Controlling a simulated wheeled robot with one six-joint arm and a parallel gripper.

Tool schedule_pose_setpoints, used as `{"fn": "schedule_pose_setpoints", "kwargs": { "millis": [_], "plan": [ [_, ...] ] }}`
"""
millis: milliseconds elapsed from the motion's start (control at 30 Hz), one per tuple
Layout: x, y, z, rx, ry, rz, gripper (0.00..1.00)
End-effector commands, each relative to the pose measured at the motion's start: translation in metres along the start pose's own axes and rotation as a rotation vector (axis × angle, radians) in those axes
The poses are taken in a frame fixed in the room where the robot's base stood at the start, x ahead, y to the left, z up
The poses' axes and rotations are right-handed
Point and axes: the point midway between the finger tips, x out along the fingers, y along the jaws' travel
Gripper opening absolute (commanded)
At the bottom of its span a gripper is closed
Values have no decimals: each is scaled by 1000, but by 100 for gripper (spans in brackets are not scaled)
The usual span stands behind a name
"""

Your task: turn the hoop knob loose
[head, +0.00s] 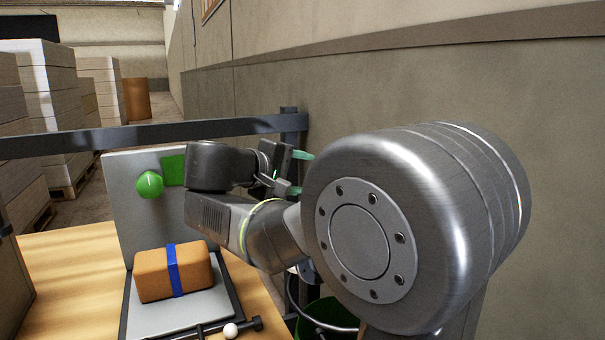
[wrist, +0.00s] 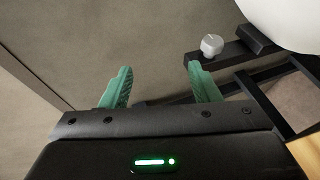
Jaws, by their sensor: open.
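A small pale grey knob (wrist: 211,45) stands on a dark bar in the wrist view, beyond and slightly right of the right fingertip. It looks like the hoop knob, but I cannot be sure. My gripper (wrist: 160,75) is open, with its two green fingers apart and nothing between them. In the head view my gripper (head: 299,172) is beside the wall, partly hidden by my arm. A thin pale hoop (head: 318,324) shows low in the head view around a dark green container, largely hidden by my arm. The knob is not clearly visible there.
A brown ream with a blue band (head: 170,272) lies on a grey plate on the wooden table (head: 70,260). A grey upright panel with a green ball (head: 149,185) stands behind it. A dark rail (head: 140,135) crosses behind. The wall (head: 400,85) is close on the right.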

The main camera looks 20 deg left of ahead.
Motion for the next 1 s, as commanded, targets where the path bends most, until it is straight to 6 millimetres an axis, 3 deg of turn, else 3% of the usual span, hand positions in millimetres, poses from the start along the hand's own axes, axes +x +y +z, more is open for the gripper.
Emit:
{"fn": "schedule_pose_setpoints", "kwargs": {
  "millis": [700, 1000],
  "plan": [
    [-46, 24, 5, 0, 2, -1, 56],
    [-52, 27, 6, 1, 0, -1, 56]
  ]
}}
